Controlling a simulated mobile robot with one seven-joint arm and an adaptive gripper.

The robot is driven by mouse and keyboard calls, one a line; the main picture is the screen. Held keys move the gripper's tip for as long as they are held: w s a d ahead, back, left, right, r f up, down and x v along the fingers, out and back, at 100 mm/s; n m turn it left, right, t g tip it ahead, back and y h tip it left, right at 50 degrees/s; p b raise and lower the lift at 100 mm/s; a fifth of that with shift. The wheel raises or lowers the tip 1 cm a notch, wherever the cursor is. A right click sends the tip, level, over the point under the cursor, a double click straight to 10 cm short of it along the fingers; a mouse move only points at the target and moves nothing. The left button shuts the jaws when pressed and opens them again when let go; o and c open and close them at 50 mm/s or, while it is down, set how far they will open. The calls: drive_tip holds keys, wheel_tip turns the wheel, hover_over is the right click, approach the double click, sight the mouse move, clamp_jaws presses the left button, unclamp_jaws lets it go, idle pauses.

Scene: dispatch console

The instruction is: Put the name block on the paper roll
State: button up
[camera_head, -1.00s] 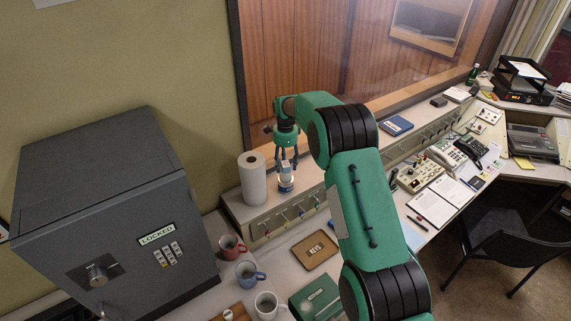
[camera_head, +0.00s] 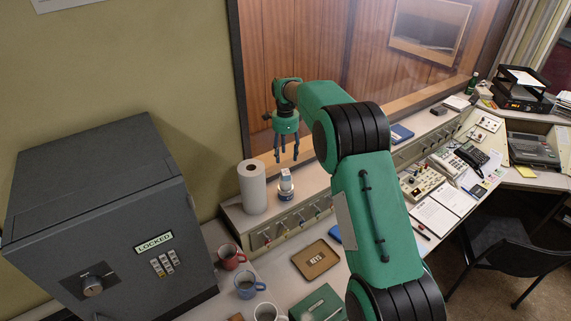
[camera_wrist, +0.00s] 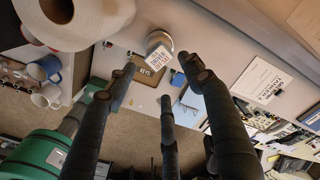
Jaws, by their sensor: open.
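The name block (camera_head: 285,175), a small white block with dark lettering, stands on a short round white piece with a blue band (camera_head: 286,194) on the console ledge. In the wrist view the block (camera_wrist: 160,58) shows its print, and the round piece (camera_wrist: 157,38) shows behind it; I cannot tell whether this piece is a small paper roll. A tall white paper roll (camera_head: 252,188) stands upright just left of them; it also shows large in the wrist view (camera_wrist: 75,15). My gripper (camera_head: 286,158) is open and empty, its fingers pointing down above the block, apart from it.
A grey locked safe (camera_head: 100,225) stands at the left. Mugs (camera_head: 247,280), a brown keys tray (camera_head: 315,259) and a green box (camera_head: 318,303) lie below the ledge. The window (camera_head: 340,80) is close behind my gripper. A blue book (camera_head: 401,133) lies farther right.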

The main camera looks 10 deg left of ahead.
drive_tip(key=shift+r, duration=1.25)
